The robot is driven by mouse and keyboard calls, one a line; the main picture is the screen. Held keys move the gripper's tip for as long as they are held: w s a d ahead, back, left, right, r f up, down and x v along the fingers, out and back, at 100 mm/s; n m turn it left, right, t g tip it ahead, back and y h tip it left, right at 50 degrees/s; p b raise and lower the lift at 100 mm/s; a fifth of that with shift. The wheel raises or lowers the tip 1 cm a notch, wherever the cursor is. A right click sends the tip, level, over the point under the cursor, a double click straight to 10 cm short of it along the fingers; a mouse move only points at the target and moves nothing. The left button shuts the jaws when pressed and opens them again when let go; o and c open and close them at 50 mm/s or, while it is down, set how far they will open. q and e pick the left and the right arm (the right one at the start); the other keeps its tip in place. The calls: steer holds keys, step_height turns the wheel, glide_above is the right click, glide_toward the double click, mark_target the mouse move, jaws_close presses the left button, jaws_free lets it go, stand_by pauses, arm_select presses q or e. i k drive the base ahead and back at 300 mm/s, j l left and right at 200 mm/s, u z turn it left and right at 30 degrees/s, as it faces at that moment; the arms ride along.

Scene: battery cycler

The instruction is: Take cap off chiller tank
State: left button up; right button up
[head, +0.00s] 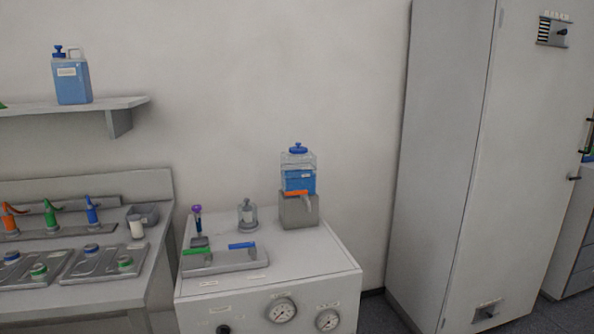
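A clear tank (298,177) with blue liquid stands on a grey block (299,213) at the back right of the white cabinet with gauges. A blue cap (298,148) with a knob sits on top of the tank. An orange piece (296,192) shows low on the tank's front, with a pale spout-like part below it. Neither of my grippers is in the head view.
A bench with coloured tools is at left. A blue jug (71,78) stands on the shelf. A tall cabinet (445,170) is at right.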

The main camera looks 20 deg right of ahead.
mark_target(296, 150)
steer(key=i+l+u, duration=0.25)
steer(key=i+l, duration=0.2)
steer(key=l, duration=0.25)
steer(key=i+l+u, duration=0.15)
steer(key=l, duration=0.25)
steer(key=i+l+u, duration=0.15)
steer(key=l, duration=0.25)
steer(key=i, duration=0.1)
